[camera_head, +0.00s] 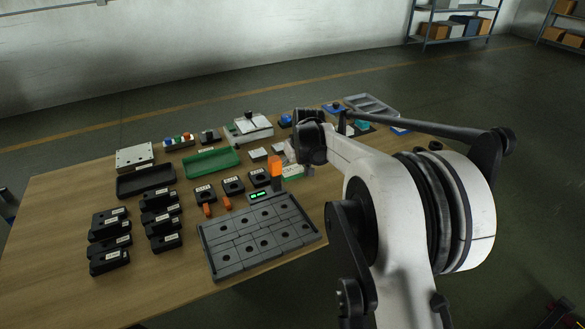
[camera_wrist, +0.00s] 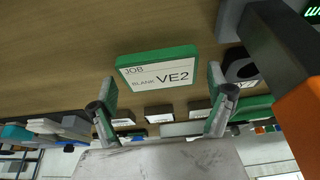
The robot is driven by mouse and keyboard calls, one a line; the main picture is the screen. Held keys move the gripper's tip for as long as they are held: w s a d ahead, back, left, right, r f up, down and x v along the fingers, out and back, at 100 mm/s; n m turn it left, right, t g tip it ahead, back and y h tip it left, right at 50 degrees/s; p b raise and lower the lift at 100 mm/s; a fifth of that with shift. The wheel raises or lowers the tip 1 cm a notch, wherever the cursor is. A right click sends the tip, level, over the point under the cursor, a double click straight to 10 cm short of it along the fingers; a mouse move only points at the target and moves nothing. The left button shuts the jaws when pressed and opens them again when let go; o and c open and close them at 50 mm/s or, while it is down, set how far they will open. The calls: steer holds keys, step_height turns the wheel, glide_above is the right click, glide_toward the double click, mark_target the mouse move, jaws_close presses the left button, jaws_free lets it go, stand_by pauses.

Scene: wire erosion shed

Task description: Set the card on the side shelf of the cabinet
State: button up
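The card (camera_wrist: 158,72) is a small block with a green edge and a white face reading "JOB BLANK VE2". In the wrist view it is in front of my gripper (camera_wrist: 163,82), whose two fingers are apart on either side with gaps beside the card. I cannot tell whether the card is between the fingertips or just beyond them. In the head view my arm hides most of the gripper; a white and green piece beside the orange lamp looks like the card. I cannot make out a cabinet with a side shelf.
The wooden table (camera_head: 60,265) holds black labelled blocks (camera_head: 108,262), a grey slotted plate (camera_head: 225,268), a green tray (camera_head: 212,163) and a dark tray (camera_head: 146,181). An orange lamp (camera_head: 275,166) stands close to my gripper. Metal shelving (camera_head: 428,43) stands by the far wall.

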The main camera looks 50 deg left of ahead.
mark_target(296, 174)
steer(key=p+v, duration=0.1)
steer(key=v, duration=0.6)
steer(key=shift+r, duration=0.15)
steer(key=shift+o, duration=0.7)
steer(key=shift+r, duration=0.3)
steer(key=shift+w+a+r, duration=0.15)
steer(key=shift+a+r, duration=0.05)
steer(key=shift+a, duration=0.15)
steer(key=shift+a+r+h+p, duration=0.75)
steer(key=shift+r+h, duration=1.55)
steer(key=shift+r, duration=0.6)
steer(key=shift+g, duration=0.4)
steer(key=f+b, duration=0.1)
steer(key=f, duration=0.6)
steer(key=f+b, duration=0.1)
steer(key=f, duration=0.5)
steer(key=shift+d+f+b, duration=0.25)
steer(key=shift+f+b, duration=0.1)
steer(key=c, duration=1.4)
